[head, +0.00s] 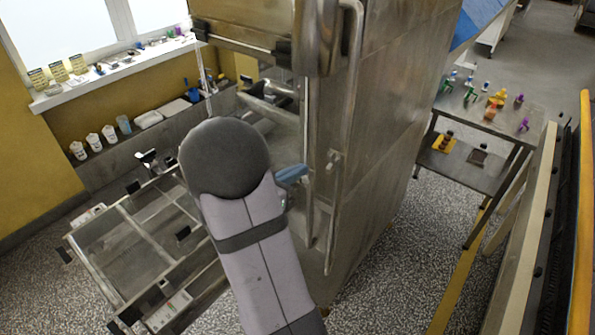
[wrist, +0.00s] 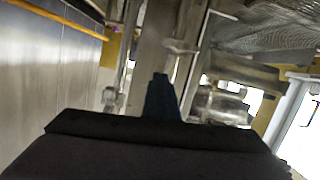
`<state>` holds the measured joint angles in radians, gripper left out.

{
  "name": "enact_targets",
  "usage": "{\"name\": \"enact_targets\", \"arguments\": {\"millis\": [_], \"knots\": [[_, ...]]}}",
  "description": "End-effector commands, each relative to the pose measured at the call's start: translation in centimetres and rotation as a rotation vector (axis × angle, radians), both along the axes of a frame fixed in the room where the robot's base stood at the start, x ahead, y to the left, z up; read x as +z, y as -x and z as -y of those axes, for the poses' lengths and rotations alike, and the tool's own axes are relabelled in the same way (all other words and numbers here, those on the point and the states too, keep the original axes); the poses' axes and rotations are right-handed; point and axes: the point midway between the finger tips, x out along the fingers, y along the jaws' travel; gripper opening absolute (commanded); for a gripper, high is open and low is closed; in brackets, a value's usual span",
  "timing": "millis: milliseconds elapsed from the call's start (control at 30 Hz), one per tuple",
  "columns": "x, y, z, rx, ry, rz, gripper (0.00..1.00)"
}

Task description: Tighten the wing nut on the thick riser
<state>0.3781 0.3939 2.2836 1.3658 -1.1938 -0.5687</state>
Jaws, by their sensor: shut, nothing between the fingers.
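My gripper (wrist: 161,85) shows in the wrist view as a dark blue finger shape pointing forward, with its fingers together and nothing held. In the head view my arm reaches to the stainless machine (head: 372,130) and hides most of the gripper; only a blue part beside the arm shows. In the wrist view the gripper faces the inside of a metal frame with upright posts (wrist: 150,45) and tubes. I cannot pick out the wing nut or the thick riser with certainty in either view.
A windowsill (head: 115,72) and a ledge (head: 150,135) with cups and small items run behind. A steel table (head: 490,118) with colourful knobs stands at the right. A conveyor edge (head: 545,220) lines the far right. Speckled floor lies between.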

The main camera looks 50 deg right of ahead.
Motion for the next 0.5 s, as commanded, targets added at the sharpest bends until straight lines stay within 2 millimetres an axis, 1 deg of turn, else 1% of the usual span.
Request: {"name": "enact_targets", "arguments": {"millis": [33, 100, 200, 400, 500], "knots": [[0.2, -0.3, -1.2, 0.009, 0.002, 0.003, 0.0], [0.4, -0.3, -2.8, 0.009, 0.001, 0.004, 0.0], [1.0, -0.3, -4.7, 0.008, 0.002, 0.005, 0.0], [1.8, -0.2, -7.7, 0.005, 0.001, 0.003, 0.0], [2.1, -0.2, -8.7, 0.004, 0.003, 0.002, 0.0]]}}
